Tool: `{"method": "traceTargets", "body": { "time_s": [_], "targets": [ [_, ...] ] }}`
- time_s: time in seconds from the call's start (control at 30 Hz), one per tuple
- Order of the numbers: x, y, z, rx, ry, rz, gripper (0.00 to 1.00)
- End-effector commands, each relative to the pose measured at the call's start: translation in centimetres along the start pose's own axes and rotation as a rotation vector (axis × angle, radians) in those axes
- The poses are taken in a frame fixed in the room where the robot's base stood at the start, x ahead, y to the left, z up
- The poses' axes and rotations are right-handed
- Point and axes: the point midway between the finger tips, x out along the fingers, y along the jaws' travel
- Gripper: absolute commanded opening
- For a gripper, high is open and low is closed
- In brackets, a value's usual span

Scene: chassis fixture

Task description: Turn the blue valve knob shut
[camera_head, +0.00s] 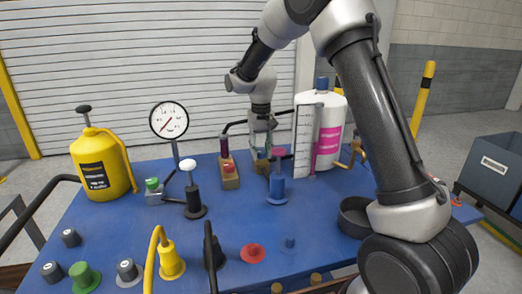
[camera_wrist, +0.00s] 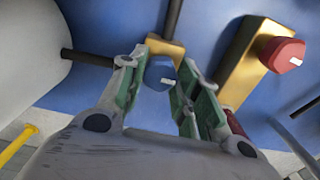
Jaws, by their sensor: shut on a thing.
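The blue valve knob (camera_wrist: 158,74) sits on a brass valve body (camera_wrist: 166,47) in the wrist view. A white mark on the knob points to the right. My gripper (camera_wrist: 160,78) has its green-padded fingers on either side of the knob and is shut on it. In the head view my gripper (camera_head: 262,148) reaches down at the back of the blue table, and the knob there is small and partly hidden by the fingers.
A red knob (camera_wrist: 284,55) on a brass block (camera_wrist: 247,62) stands close beside, also in the head view (camera_head: 228,168). A white bottle with a pink label (camera_head: 327,140) stands right of my gripper. A blue-based plunger with a pink top (camera_head: 277,188) stands in front.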

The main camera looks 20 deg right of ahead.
Motion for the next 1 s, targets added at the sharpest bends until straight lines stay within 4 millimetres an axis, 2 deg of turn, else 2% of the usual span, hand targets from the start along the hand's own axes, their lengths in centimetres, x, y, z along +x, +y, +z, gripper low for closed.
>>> {"method": "traceTargets", "body": {
  "time_s": [0.03,0.07,0.17,0.2,0.57,0.67,1.0],
  "targets": [
    [-0.1,0.0,-0.1,0.001,0.003,-0.001,0.08],
    [-0.1,0.0,-0.1,0.001,0.004,-0.001,0.34],
    [-0.1,0.0,-0.1,0.000,0.003,-0.001,0.52],
    [-0.1,0.0,-0.1,0.000,0.003,-0.001,0.54],
    [-0.5,0.0,-0.1,-0.001,0.002,-0.001,0.54],
    [-1.9,0.0,-0.1,-0.001,0.005,-0.001,0.54],
    [-9.2,0.0,-0.1,0.000,0.004,-0.001,0.54]
  ]
}}
